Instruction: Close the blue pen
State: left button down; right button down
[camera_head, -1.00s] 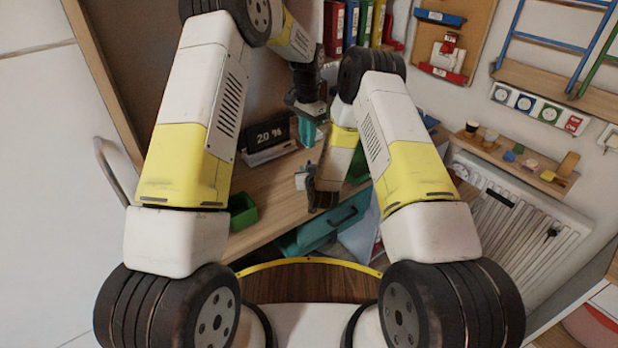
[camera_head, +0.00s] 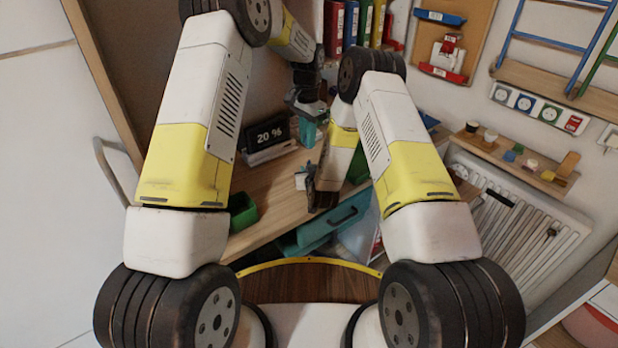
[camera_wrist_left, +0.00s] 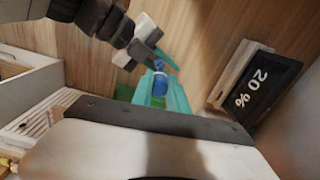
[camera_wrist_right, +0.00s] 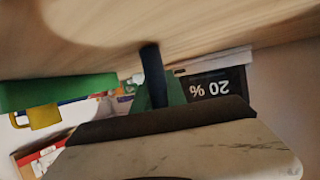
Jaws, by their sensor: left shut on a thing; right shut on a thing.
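My left gripper (camera_head: 309,130) is over the desk, its teal fingers pointing down. In the left wrist view its fingers (camera_wrist_left: 162,95) are shut on a bright blue round-ended piece (camera_wrist_left: 159,80) of the pen. My right gripper is lower and closer to me in the head view, largely hidden by its own arm. In the right wrist view its green fingers (camera_wrist_right: 160,98) are shut on a dark blue rod-like piece (camera_wrist_right: 152,72) of the pen. I cannot tell which piece is the cap, or whether the two pieces touch.
A black display reading 20 % (camera_head: 268,133) stands at the back of the wooden desk (camera_head: 275,190). A green bin (camera_head: 242,212) is at the left and a teal drawer (camera_head: 335,222) at the front. Binders (camera_head: 350,22) stand behind; a radiator (camera_head: 525,225) is at right.

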dwell(0.5)
pick_arm(q)
jog(key=shift+f, duration=2.45)
jog(key=shift+f, duration=0.1)
jog(key=shift+f, duration=0.8)
jog(key=shift+f, duration=0.65)
jog(key=c, duration=1.2)
grip_release()
jog(key=shift+s, duration=0.1)
jog(key=shift+d, duration=0.1)
jog(key=shift+s, duration=0.1)
